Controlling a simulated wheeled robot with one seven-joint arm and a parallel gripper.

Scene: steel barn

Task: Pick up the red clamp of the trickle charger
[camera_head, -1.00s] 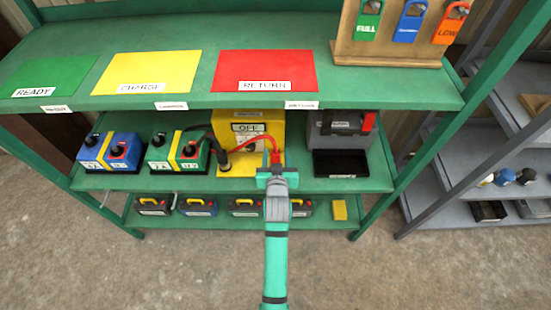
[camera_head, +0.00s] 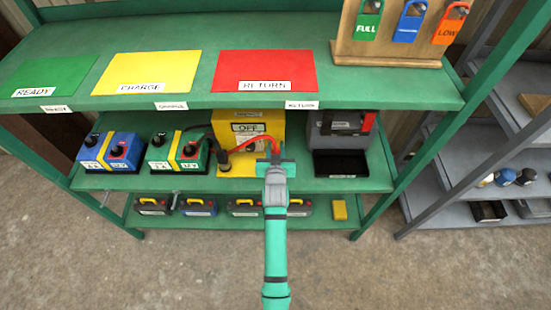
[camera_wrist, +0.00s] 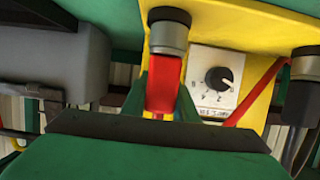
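The red clamp (camera_wrist: 163,85) is upright in the wrist view, beneath a grey round post top on the yellow charger. In the head view my gripper mostly hides it; its red cable (camera_head: 267,141) curves in from the left. The yellow trickle charger (camera_head: 257,124), marked OFF, stands on the middle shelf; its dial plate (camera_wrist: 217,80) shows in the wrist view. My gripper (camera_head: 275,160) reaches in over the shelf at the clamp. Green finger sides flank the clamp in the wrist view and look open around it; contact cannot be made out.
Green (camera_head: 180,150) and blue (camera_head: 108,150) batteries stand left. The upper shelf edge (camera_head: 380,103) overhangs behind my gripper. A second dark post (camera_wrist: 303,85) is right of the dial.

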